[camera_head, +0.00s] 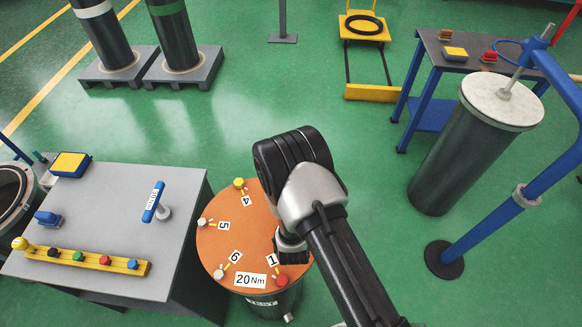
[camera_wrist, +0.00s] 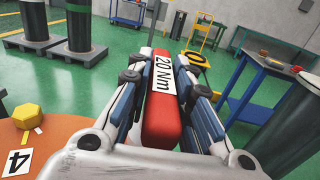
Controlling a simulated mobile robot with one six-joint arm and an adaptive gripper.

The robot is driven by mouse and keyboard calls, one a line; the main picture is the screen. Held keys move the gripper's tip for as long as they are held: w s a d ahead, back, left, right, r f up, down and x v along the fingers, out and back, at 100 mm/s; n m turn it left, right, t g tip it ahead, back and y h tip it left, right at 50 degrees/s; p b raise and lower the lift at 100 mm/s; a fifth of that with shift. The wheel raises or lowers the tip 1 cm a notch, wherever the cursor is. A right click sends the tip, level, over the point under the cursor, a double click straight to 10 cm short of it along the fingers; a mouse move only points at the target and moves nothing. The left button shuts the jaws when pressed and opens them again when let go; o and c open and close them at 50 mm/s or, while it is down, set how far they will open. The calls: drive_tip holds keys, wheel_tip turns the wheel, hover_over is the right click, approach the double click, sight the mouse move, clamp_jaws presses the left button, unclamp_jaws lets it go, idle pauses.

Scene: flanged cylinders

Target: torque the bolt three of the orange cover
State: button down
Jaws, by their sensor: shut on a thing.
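The orange cover (camera_head: 235,245) lies on an upright dark cylinder, with a 20 Nm label near its front edge. Bolt four (camera_head: 239,183) is yellow, bolt five (camera_head: 203,222) and bolt six (camera_head: 219,274) are pale, and bolt one (camera_head: 281,280) is red. My arm hides the right part of the cover; bolts two and three do not show. In the wrist view my gripper (camera_wrist: 167,92) is shut on a red tool (camera_wrist: 160,122) labelled 20 Nm. Bolt four also shows there (camera_wrist: 27,115), left of the gripper. The tool's working end is hidden.
A grey table (camera_head: 110,195) at left holds a blue-handled tool (camera_head: 154,202), a yellow rack (camera_head: 85,259) and a yellow-blue box (camera_head: 70,164). At right stand a pale-topped cylinder (camera_head: 455,160), a blue post (camera_head: 500,215) and a blue workbench (camera_head: 430,100). Green floor behind the cover is clear.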

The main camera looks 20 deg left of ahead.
drive_tip(key=shift+f+b, duration=0.95)
drive_tip(key=shift+f, duration=0.15)
idle(0.4)
drive_tip(key=shift+f+m+t+h, duration=0.1)
drive_tip(key=shift+m+t+h, duration=0.15)
drive_tip(key=shift+m+h, duration=0.9)
drive_tip(key=shift+f+m+t+h, duration=0.1)
drive_tip(key=shift+m+t+h, duration=0.15)
drive_tip(key=shift+m+h, duration=0.85)
drive_tip(key=shift+n, duration=0.65)
drive_tip(key=shift+r, duration=0.2)
drive_tip(key=shift+r+p, duration=0.25)
drive_tip(key=shift+p, duration=0.05)
drive_tip(key=shift+r+p, duration=1.7)
drive_tip(key=shift+r, duration=1.15)
drive_tip(key=shift+h, duration=0.35)
